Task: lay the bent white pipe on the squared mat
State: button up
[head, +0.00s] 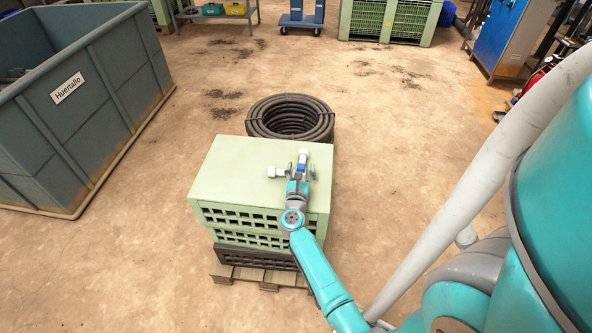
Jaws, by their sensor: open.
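My gripper (301,170) is over the top of a pale green stacked crate, at its right half. Its two grey fingers are spread apart, with a small blue part showing between them. A white piece (272,172) sticks out to the left of the fingers, and another white end (304,152) shows just beyond them. These may be parts of the bent white pipe, but the gripper hides the middle and I cannot tell whether they are joined. I cannot make out a squared mat in this view.
The pale green crate (235,160) has a flat, mostly bare top and stands on a dark crate and a wooden pallet (240,275). A coil of black hose (290,110) lies just behind. A large grey bin (90,110) stands left.

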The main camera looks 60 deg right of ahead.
jog(key=shift+w+d, duration=0.1)
jog(key=shift+d, duration=0.15)
jog(key=c, duration=1.3)
